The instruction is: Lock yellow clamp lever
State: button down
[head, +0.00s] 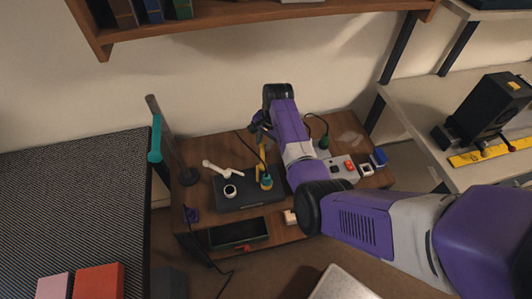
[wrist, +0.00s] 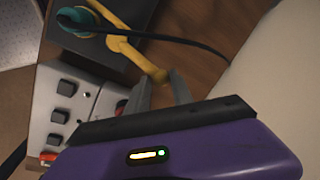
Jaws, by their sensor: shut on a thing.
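The yellow clamp lever (wrist: 140,58) shows in the wrist view as a bent bar, its end between my fingertips. My gripper (wrist: 162,82) is shut on the lever's end. In the head view the lever (head: 262,158) stands up from the dark base plate (head: 235,203), beside a teal and yellow round part (head: 266,182). In that view my arm covers part of the area and the grip itself is hard to make out. The teal part (wrist: 75,20) also shows in the wrist view, near the lever's other end.
A white-handled tool (head: 222,171) and a white ring (head: 230,190) are on the plate. A control box (head: 340,170) with buttons stands to the right, close to my gripper in the wrist view (wrist: 75,105). A dark tray (head: 238,233) lies in front.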

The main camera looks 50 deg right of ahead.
jog(key=shift+w+a+n, duration=0.35)
jog(key=shift+w+n, duration=0.05)
jog(key=shift+n, duration=0.2)
jog(key=shift+w+a+n+y, duration=0.35)
jog(key=shift+a+n, duration=0.2)
jog(key=shift+n, duration=0.35)
jog(key=c, duration=1.2)
grip_release()
jog(key=shift+c, duration=0.2)
jog(key=shift+d, duration=0.1)
jog(key=v, duration=0.8)
